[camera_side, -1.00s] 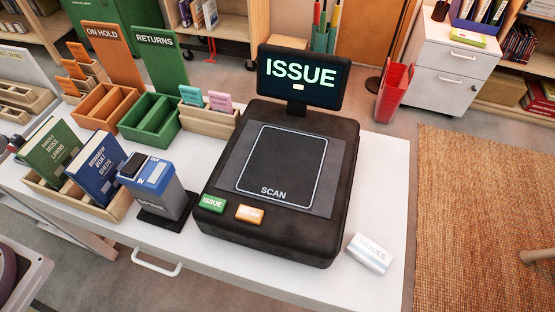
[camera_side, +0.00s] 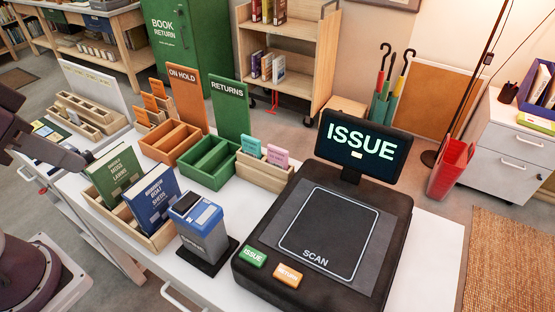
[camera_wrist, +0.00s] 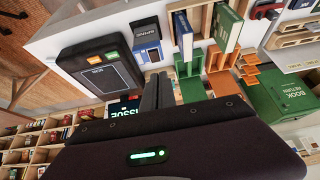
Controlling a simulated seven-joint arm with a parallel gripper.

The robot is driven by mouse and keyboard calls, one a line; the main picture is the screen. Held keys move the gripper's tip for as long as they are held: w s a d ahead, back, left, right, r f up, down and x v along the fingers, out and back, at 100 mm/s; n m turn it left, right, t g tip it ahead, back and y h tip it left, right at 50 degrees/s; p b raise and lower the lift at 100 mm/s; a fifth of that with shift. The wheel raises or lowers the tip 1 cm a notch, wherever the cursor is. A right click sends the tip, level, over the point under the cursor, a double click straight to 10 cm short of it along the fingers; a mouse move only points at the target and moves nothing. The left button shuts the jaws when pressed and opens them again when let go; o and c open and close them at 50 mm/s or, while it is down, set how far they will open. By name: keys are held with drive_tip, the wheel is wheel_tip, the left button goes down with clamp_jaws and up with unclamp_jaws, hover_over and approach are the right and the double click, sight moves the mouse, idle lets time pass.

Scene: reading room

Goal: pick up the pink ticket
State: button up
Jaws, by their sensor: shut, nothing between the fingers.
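The pink ticket (camera_side: 277,157) stands upright in a small light-wood holder (camera_side: 262,176) in the side view, just right of a teal ticket (camera_side: 251,147). The holder is between the green RETURNS tray and the black scanner. My gripper (camera_wrist: 158,77) shows in the wrist view with its two grey fingers together, shut and empty. I cannot make out the pink ticket in the wrist view; the fingers cover part of the table there. In the side view only part of my arm shows at the left edge, well away from the ticket.
The scanner (camera_side: 345,225) with its upright ISSUE screen (camera_side: 362,144) stands right of the holder. The green RETURNS tray (camera_side: 210,160) and the orange ON HOLD tray (camera_side: 170,143) stand left of it. Two books, one green (camera_side: 115,175) and one blue (camera_side: 153,199), and a grey-blue stamp (camera_side: 200,225) stand in front.

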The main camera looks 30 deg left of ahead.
drive_tip(key=o, duration=1.3)
drive_tip(key=shift+o, duration=0.2)
drive_tip(key=g, duration=0.1)
hover_over(276, 152)
drive_tip(key=s, duration=0.2)
wheel_tip(276, 152, down, 21)
drive_tip(key=shift+s, duration=0.15)
drive_tip(key=x, duration=0.7)
drive_tip(key=shift+d+f, duration=0.1)
drive_tip(key=shift+f, duration=0.2)
